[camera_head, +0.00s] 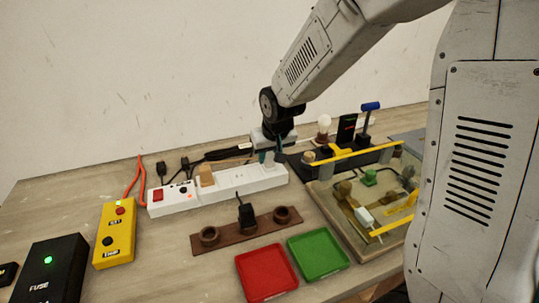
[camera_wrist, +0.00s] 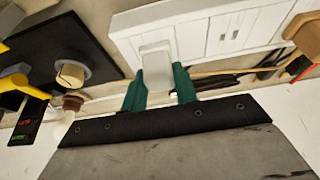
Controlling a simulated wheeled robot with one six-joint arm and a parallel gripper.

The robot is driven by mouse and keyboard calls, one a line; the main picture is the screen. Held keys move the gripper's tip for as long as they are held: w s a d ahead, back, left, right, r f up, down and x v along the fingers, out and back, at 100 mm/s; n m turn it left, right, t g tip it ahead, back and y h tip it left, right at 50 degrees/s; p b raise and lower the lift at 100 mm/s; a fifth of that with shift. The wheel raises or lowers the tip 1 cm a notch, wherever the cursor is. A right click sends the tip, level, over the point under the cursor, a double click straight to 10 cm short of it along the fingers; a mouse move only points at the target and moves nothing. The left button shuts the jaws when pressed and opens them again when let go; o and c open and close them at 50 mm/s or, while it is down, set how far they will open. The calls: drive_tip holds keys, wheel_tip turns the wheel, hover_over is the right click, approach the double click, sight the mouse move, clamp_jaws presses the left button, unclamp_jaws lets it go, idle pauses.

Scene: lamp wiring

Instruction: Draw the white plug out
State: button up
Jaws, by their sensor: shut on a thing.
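The white plug (camera_wrist: 156,66) sits between the green fingertips of my gripper (camera_wrist: 160,88) in the wrist view, and the jaws are shut on it. In the head view my gripper (camera_head: 269,157) is low over the right end of the white power strip (camera_head: 240,181). The strip also shows in the wrist view (camera_wrist: 205,35), with the plug overlapping its edge. I cannot tell whether the plug's pins are still in a socket.
A tan plug (camera_head: 206,176) stands on the strip. In front are a brown holder (camera_head: 225,238) with a black plug (camera_head: 246,214), a red tray (camera_head: 266,271) and a green tray (camera_head: 319,254). A yellow switch box (camera_head: 115,233) is at left. A lamp-wiring board (camera_head: 335,228) lies at right.

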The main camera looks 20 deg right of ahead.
sight(269, 153)
drive_tip(key=shift+r, duration=0.7)
drive_tip(key=shift+r, duration=2.15)
